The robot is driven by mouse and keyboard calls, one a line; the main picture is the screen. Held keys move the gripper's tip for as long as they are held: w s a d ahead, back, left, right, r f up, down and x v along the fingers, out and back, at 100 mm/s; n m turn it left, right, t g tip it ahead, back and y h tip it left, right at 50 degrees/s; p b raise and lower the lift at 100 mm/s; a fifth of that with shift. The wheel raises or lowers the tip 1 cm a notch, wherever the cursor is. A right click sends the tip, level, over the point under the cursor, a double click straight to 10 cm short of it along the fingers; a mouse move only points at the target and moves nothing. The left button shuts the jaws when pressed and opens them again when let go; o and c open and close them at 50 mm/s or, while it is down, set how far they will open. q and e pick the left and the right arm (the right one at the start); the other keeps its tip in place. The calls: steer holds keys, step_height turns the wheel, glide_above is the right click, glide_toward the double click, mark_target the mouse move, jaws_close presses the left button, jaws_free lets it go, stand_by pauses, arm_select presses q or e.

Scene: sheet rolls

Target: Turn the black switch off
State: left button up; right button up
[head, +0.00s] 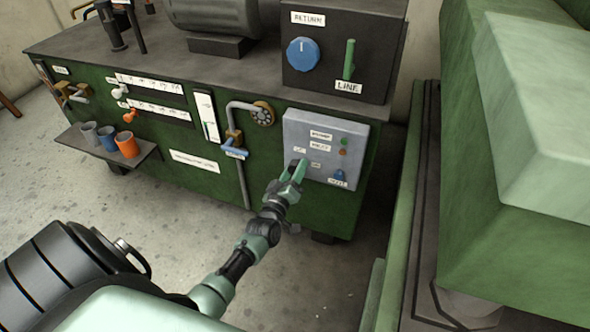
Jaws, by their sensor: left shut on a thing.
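A grey control panel (350,133) is fixed to the right front of the green machine cabinet. It carries small white labels, a green and a red round light or button, and a blue knob (339,175) at its lower right. My left gripper (299,168) reaches up from below to the panel's lower left, beside two small labels. Its fingers are shut on the black switch there, and they hide it, so its position cannot be read. My right gripper is not in view.
A dark box (345,50) with a blue dial (303,53) and a green lever (349,60) stands on top. A valve wheel (263,114) and pipe are left of the panel. A shelf (84,141) holds several cups. A large green machine (500,150) stands close on the right.

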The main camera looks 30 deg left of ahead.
arm_select(q)
steer(key=shift+f+n, duration=0.1)
steer(key=shift+n, duration=2.2)
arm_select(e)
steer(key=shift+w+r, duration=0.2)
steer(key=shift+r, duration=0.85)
arm_select(q)
steer(key=shift+b, duration=0.3)
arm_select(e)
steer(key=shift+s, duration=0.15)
arm_select(q)
steer(key=o, duration=1.4)
steer(key=shift+c, duration=0.2)
steer(key=shift+s, duration=0.1)
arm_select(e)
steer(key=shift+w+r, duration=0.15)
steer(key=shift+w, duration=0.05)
